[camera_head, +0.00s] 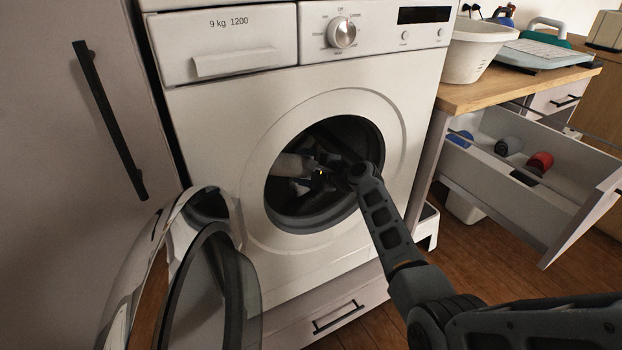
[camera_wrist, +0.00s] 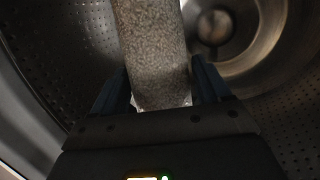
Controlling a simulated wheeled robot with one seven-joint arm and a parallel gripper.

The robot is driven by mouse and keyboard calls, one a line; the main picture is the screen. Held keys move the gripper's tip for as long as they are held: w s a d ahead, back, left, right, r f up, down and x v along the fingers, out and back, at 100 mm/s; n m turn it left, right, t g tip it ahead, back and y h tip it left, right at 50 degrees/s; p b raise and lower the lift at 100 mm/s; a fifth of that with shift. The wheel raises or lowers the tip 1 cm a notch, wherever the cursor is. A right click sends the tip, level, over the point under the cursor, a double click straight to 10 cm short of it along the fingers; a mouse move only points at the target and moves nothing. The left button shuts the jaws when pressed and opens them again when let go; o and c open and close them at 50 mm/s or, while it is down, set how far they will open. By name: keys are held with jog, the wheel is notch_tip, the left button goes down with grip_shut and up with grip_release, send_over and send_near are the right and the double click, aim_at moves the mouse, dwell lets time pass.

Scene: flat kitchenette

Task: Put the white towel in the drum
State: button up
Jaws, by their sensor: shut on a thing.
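The washing machine's drum (camera_head: 291,208) is open, its round door swung out to the lower left. My gripper (camera_head: 308,170) is inside the drum opening in the head view. It is shut on the towel (camera_head: 290,165), a pale rolled shape that points left from the fingers. In the wrist view, the towel (camera_wrist: 152,50) looks grey and speckled, upright between the two dark fingers of my gripper (camera_wrist: 165,88). The perforated drum wall (camera_wrist: 60,50) surrounds it. The towel's far end is out of the wrist view.
The open glass door (camera_head: 215,270) stands at the lower left of the opening. At the right, an open drawer (camera_head: 520,190) holds several rolled items, below a wooden counter (camera_head: 500,88) with a white basin (camera_head: 472,52). A grey cabinet stands at the left.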

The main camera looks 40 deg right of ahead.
jog(key=w+b, duration=0.2)
jog(key=w+d+f+b, duration=0.1)
jog(key=w, duration=0.1)
jog(key=shift+w+d+b, duration=0.25)
jog(key=shift+w+b, duration=0.1)
jog(key=shift+w, duration=0.25)
jog(key=o, duration=1.1)
jog(key=shift+c, duration=0.2)
jog(key=shift+s, duration=0.1)
jog(key=p+v, duration=0.2)
jog(key=v, duration=0.5)
jog(key=shift+s+r, duration=0.1)
jog(key=shift+s, duration=0.2)
